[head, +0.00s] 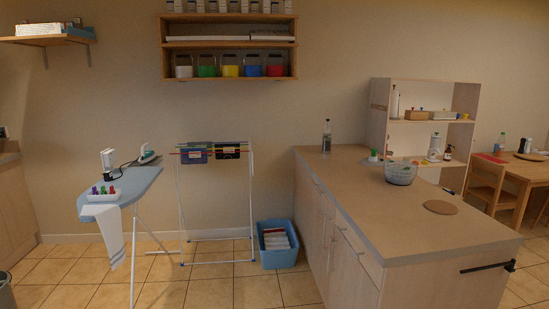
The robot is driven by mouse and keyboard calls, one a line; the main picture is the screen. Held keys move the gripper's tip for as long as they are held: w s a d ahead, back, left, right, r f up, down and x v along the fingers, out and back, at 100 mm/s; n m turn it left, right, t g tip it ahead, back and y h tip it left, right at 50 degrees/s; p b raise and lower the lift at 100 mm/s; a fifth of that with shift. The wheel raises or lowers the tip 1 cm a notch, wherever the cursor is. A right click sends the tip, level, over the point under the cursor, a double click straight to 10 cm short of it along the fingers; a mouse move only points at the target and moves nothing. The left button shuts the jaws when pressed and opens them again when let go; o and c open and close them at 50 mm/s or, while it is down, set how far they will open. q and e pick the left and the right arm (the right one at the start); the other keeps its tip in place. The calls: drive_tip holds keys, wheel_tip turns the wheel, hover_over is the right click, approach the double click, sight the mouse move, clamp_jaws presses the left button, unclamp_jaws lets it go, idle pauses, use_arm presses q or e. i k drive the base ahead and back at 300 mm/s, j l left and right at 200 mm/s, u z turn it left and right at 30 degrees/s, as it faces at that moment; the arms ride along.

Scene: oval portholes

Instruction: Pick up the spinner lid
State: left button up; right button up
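A clear bowl (400,173) that looks like a salad spinner stands upright on the wooden counter (350,190). Its rim is pale green. Neither of my grippers is in view.
A round brown mat (440,207) lies on the counter, a bottle (326,136) stands at its far end. A black rail (487,268) juts from the counter's end. A drying rack (215,200), ironing board (125,188) and blue basket (277,243) stand left. Floor between is free.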

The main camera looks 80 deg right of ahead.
sight(372, 161)
drive_tip(key=z, duration=3.45)
drive_tip(key=i+j+u, duration=0.7)
drive_tip(key=i, duration=0.2)
drive_tip(key=i+j+u, duration=0.25)
drive_tip(key=i, duration=0.55)
drive_tip(key=i+l+u, duration=0.1)
drive_tip(key=i+u, duration=0.15)
drive_tip(key=i, duration=0.55)
